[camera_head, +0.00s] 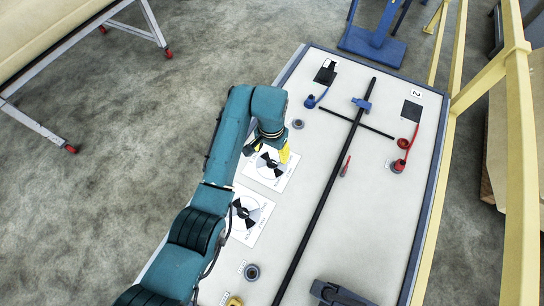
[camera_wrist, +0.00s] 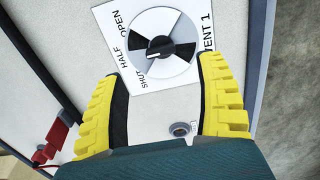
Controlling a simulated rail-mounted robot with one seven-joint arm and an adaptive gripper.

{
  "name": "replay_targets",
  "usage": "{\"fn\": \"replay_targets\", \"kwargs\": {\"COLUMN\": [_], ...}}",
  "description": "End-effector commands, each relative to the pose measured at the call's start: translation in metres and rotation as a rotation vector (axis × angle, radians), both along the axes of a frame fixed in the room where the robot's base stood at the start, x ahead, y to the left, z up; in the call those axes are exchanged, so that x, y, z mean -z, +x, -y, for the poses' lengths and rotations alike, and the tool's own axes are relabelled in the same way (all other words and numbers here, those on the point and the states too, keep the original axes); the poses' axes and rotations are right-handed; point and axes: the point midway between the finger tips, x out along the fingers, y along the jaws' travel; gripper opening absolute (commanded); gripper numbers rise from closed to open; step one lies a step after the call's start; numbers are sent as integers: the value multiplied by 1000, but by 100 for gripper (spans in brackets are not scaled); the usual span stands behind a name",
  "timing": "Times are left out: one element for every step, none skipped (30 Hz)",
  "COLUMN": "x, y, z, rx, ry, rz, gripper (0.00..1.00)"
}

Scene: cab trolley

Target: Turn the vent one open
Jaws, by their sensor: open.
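The vent one dial (camera_wrist: 183,62) is on a white card printed OPEN, HALF, SHUT and VENT 1, in the wrist view. It is a round disc with black and white sectors and a dark knob (camera_wrist: 160,47) at its middle. I cannot tell for sure which word the knob points at. My gripper (camera_wrist: 165,70) has its two yellow fingers spread wide, with nothing between them. The knob shows just beyond the fingertips, apart from both. In the head view my gripper (camera_head: 284,153) is over the upper card (camera_head: 283,181) and partly hides it.
A second dial card (camera_head: 248,216) lies just below, beside my arm. A grey round fitting (camera_head: 298,124) is near my gripper. A long black bar (camera_head: 325,195), a red valve (camera_head: 399,165) and a blue lever (camera_head: 312,101) are on the panel. Yellow rails (camera_head: 515,150) stand at right.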

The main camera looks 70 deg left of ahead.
Motion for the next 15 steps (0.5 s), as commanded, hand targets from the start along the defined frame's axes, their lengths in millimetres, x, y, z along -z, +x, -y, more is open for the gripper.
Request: {"fn": "replay_targets", "kwargs": {"x": [16, 24, 33, 40, 47, 55, 60, 65, 71, 74, 76, 79, 81, 82, 82], "y": [-1, 0, 0, 0, 0, 0, 0, 0, 0, 0, 0, 0, 0, 0, 0], "z": [1, 1, 1, 1, 1, 1, 1, 1, 1, 1, 1, 0, 1, 1, 1], "rx": [0, 0, 0, 0, 0, 0, 1, 1, 1, 1, 1, 1, 1, 1, 1], "ry": [-4, -4, -4, -3, -3, -3, -3, -3, -3, -1, -1, -1, -1, -1, -1], "rz": [-3, -3, -3, -2, -2, -1, -2, -1, -1, -1, -1, -1, -1, -1, -1], "gripper": [72, 72, 72, 72, 72, 72, 72, 72, 72, 72, 72, 72, 72, 72, 72]}}
